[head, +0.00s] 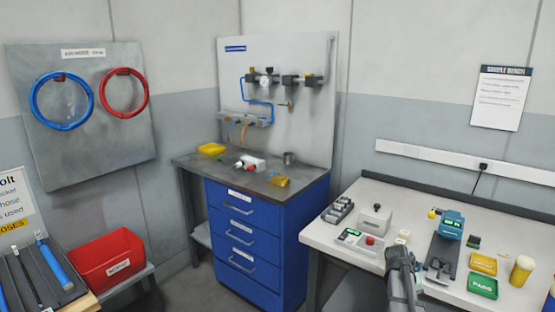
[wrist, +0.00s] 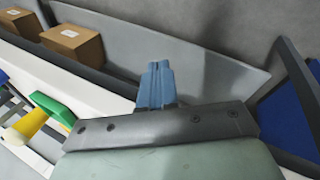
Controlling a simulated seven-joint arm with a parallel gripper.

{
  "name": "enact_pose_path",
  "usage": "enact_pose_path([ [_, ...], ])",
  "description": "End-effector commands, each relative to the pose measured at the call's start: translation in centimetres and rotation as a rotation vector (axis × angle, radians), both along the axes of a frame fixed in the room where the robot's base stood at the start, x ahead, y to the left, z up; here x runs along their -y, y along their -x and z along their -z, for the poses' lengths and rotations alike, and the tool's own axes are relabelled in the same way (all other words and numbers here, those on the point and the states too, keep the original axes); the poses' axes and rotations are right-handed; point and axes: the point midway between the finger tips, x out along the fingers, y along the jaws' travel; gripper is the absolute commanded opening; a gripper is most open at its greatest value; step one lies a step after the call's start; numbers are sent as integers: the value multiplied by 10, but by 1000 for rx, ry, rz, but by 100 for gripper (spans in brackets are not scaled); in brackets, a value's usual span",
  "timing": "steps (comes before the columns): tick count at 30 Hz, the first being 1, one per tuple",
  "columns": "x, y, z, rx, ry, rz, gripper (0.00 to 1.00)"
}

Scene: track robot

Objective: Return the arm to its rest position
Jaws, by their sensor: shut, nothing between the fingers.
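My gripper (wrist: 157,85) shows in the wrist view with its two blue fingers together and nothing between them. It points over a grey surface and touches no object that I can see. In the head view, a grey part of my arm shows at the lower right, in front of the white bench (head: 330,232). The fingertips cannot be made out clearly there.
Cardboard boxes (wrist: 72,43) show in the wrist view.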

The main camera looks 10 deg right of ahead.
Motion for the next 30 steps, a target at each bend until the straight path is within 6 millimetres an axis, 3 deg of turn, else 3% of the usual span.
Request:
enact_pose_path([
  [3, -33, 7, 42, -32, -47, -36, 0],
  [14, -127, 42, 150, -125, -180, -127, 0],
  [23, -201, 94, 225, -212, -283, -188, 0],
  [30, -254, 147, 273, -286, -357, -225, 0],
])
